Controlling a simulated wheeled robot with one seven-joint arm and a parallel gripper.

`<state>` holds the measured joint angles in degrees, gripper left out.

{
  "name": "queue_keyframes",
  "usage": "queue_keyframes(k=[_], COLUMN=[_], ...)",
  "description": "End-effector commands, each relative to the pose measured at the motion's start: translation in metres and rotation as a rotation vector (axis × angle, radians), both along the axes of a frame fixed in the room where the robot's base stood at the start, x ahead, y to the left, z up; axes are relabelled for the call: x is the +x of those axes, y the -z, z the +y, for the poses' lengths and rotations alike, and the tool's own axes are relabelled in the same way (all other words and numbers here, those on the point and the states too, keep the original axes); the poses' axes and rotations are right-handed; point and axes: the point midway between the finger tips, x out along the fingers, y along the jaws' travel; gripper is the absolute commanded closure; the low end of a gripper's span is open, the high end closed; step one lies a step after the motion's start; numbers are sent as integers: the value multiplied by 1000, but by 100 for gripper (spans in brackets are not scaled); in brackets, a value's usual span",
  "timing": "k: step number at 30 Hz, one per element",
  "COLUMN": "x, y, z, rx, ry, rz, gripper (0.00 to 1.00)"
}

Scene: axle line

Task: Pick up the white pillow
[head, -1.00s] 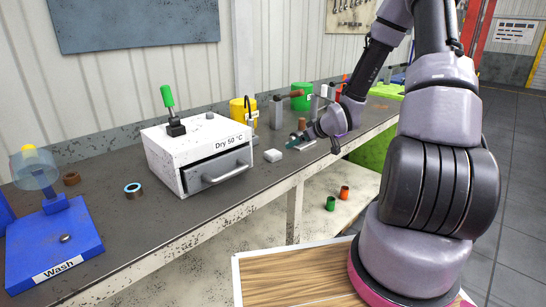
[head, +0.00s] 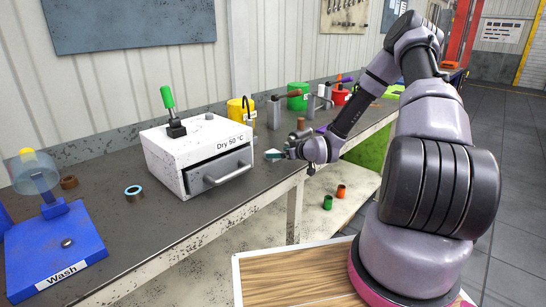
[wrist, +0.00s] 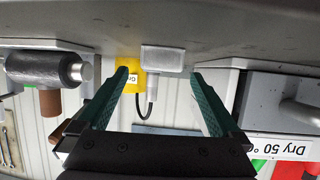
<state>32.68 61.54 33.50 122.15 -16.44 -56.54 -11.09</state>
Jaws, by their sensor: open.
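The white pillow (wrist: 163,59) is a small pale block on the bench top. In the wrist view, which is upside down, it lies between and ahead of the two green fingers of my gripper (wrist: 160,80), with clear space on both sides. In the head view my open, empty gripper (head: 275,156) is low over the bench, just right of the white drying box, and a small pale part of the pillow shows at its fingertips (head: 273,151). Most of the pillow is hidden there. I cannot tell how far the fingertips reach along it.
The white "Dry 50 °C" box (head: 165,160) stands close left of my gripper. Behind are a yellow container (head: 236,112), a grey post-like tool (head: 273,112) and a green bucket (head: 298,100). The bench's front edge runs just in front of my gripper.

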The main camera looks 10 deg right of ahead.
Motion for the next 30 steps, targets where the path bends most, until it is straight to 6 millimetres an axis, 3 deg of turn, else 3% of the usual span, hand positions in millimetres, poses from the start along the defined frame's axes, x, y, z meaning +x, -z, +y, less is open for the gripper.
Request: queue_keyframes(k=[7,16,17,21,23,30], x=[27,31,31,31,31,31], y=[18,20,20,20,20,19], z=[17,19,19,19,19,19], rx=[0,0,0,0,0,-1], ry=[-1,0,0,0,0,0], rz=[0,1,1,1,1,1], gripper=[0,0,8,61,81,81])
